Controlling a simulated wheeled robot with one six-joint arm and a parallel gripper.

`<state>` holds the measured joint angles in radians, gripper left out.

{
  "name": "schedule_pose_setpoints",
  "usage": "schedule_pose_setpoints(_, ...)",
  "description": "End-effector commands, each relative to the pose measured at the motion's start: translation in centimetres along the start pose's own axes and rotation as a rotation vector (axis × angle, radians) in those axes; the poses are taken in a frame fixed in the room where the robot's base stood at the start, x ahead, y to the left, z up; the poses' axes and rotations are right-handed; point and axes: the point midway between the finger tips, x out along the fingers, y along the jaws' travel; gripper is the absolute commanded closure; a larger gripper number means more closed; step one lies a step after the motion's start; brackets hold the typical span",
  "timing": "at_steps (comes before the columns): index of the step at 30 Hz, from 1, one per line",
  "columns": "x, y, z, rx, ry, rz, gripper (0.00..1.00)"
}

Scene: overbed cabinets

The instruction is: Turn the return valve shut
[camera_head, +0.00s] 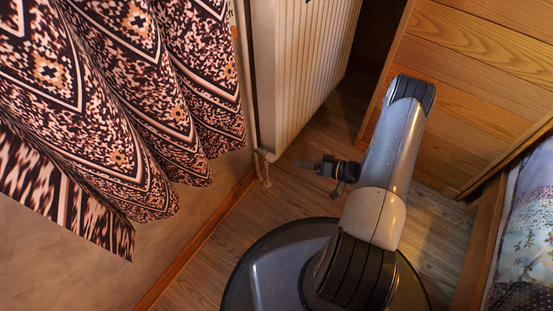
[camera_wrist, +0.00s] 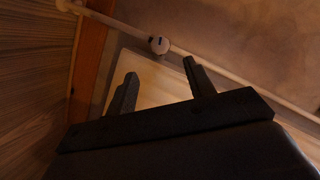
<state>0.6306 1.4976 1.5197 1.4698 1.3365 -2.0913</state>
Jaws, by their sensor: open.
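The return valve (camera_head: 266,155) is a small pale fitting at the lower corner of the white radiator, with a short pipe running down to the floor. In the wrist view a round cream knob with a dark mark (camera_wrist: 158,44), apparently the valve, sits by a pale pipe. My gripper (camera_head: 300,165) is to the right of the valve in the head view, pointing left, with a gap between them. In the wrist view its two dark fingers (camera_wrist: 160,76) are spread and empty. The knob appears beyond the fingertips, roughly between them, untouched.
The ribbed radiator (camera_head: 308,70) stands behind the valve. A patterned curtain (camera_head: 120,95) hangs at left above the wooden baseboard (camera_head: 200,240). A wood-panelled cabinet (camera_head: 480,70) and a bed (camera_head: 530,215) bound the right. Some bare wood floor (camera_head: 225,225) shows between.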

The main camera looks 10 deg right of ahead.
Motion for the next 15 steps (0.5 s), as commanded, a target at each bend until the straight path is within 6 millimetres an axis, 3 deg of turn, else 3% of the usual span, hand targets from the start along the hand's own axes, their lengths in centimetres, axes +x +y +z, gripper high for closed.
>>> schedule_pose_setpoints(5,1.9,0.1,0.2,-0.004,-0.003,-0.003,0.49)
schedule_pose_setpoints(15,7.9,0.2,0.3,-0.004,-0.004,-0.003,0.49)
